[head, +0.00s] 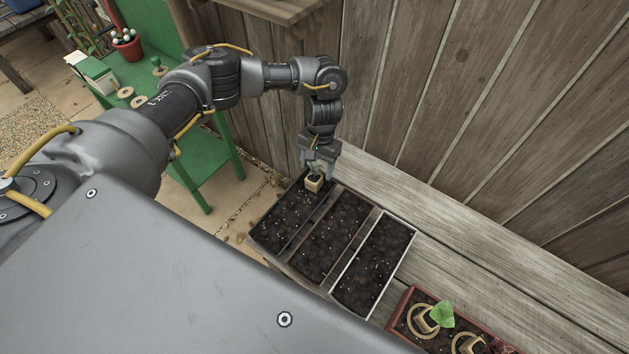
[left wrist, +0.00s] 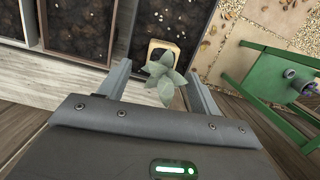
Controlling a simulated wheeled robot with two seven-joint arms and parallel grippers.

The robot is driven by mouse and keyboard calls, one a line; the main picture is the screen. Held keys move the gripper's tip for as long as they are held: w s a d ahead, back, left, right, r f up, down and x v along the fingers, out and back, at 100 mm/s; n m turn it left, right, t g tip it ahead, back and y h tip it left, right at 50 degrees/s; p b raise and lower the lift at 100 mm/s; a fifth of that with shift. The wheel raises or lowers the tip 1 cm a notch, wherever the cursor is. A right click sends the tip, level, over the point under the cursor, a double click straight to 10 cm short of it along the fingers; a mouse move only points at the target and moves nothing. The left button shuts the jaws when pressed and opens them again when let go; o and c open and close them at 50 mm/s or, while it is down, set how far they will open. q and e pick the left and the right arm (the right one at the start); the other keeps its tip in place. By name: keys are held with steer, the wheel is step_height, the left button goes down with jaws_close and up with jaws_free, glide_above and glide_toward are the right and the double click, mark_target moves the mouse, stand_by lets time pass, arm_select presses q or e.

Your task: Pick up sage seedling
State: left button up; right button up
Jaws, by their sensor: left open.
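The sage seedling (left wrist: 165,78) has pale grey-green leaves and stands in a small tan square pot. In the head view its pot (head: 314,183) stands at the far end of the leftmost soil tray (head: 262,237). My left gripper (head: 319,160) points down right above the pot. In the left wrist view its two fingers (left wrist: 160,88) are open, one on each side of the leaves, with a gap on both sides. The leaves are mostly hidden by the gripper in the head view. My right gripper is in neither view.
Two more soil trays (head: 345,207) lie side by side to the right on the wooden bench (head: 480,262). A reddish tray (head: 399,318) with potted seedlings is at the lower right. A plank wall (head: 470,110) rises behind. A green table (head: 203,160) stands left.

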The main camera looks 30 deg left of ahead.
mark_target(314, 177)
arm_select(q)
steer(key=shift+s+f, duration=0.25)
steer(key=f, duration=0.1)
steer(key=f+p, duration=0.1)
steer(key=f, duration=0.1)
steer(key=shift+s+a+f+p, duration=0.1)
steer(key=shift+s+f+p, duration=0.15)
steer(key=shift+s+p, duration=0.1)
steer(key=shift+f, duration=0.55)
steer(key=c, duration=1.1)
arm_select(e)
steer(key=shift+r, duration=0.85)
arm_select(q)
steer(key=shift+r, duration=0.1)
